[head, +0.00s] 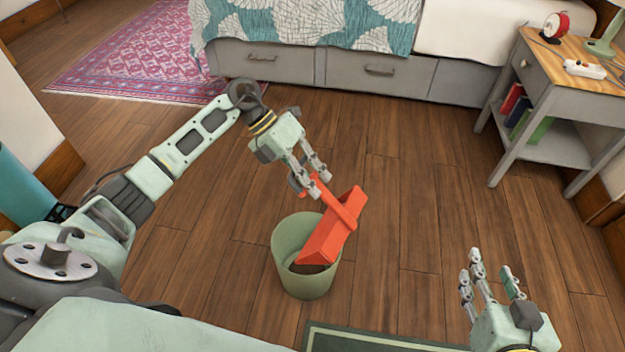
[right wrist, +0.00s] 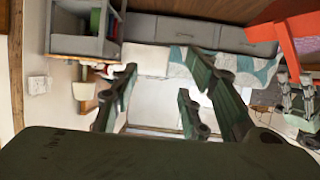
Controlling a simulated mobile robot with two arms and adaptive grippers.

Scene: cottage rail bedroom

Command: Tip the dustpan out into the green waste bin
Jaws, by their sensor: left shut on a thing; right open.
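The red-orange dustpan (head: 331,226) is tilted steeply over the green waste bin (head: 305,278), with its lower end at or inside the bin's mouth. My left gripper (head: 312,189) is shut on the dustpan's handle above the bin. The bin stands upright on the floor; some dark matter shows by the dustpan's low end, but I cannot tell whether it is in the pan or the bin. My right gripper (head: 490,275) is open and empty, to the right of the bin. In the right wrist view, part of the dustpan (right wrist: 285,35) shows at upper right.
A grey bedside table (head: 530,85) with a lamp base, a red round item and books stands at upper right. The bed with drawers (head: 310,68) runs along the back. A pink rug (head: 140,60) lies at upper left, and a green mat (head: 350,340) in front. Wooden floor between is clear.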

